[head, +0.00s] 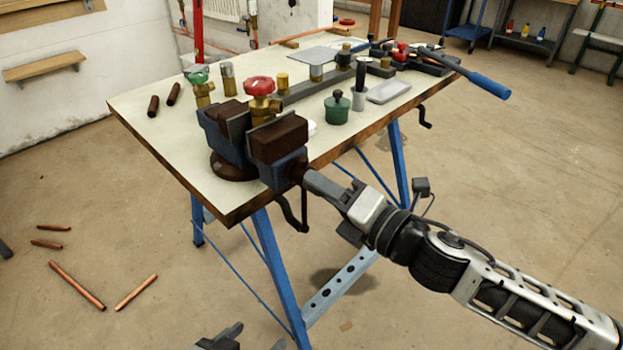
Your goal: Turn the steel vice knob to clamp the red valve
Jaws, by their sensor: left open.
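The vice (278,143) is mounted at the near corner of the workbench, with dark jaw blocks and a blue-grey body. The red valve (258,86), a red handwheel on a brass body, stands upright at the jaws; its lower part is hidden, so I cannot tell whether the jaws touch it. My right gripper (308,180) is at the vice's front end, where the knob is hidden by the fingers. The fingers look close together, but their grip cannot be made out. My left gripper (222,338) is open and low at the bottom edge, away from the bench.
The workbench (160,120) also holds a green-handled valve (198,78), a green pot (337,108), a grey tray (389,91) and a blue-handled tool (485,84). A crank handle (293,215) hangs below the vice. Copper pipes (76,285) lie on the floor at left.

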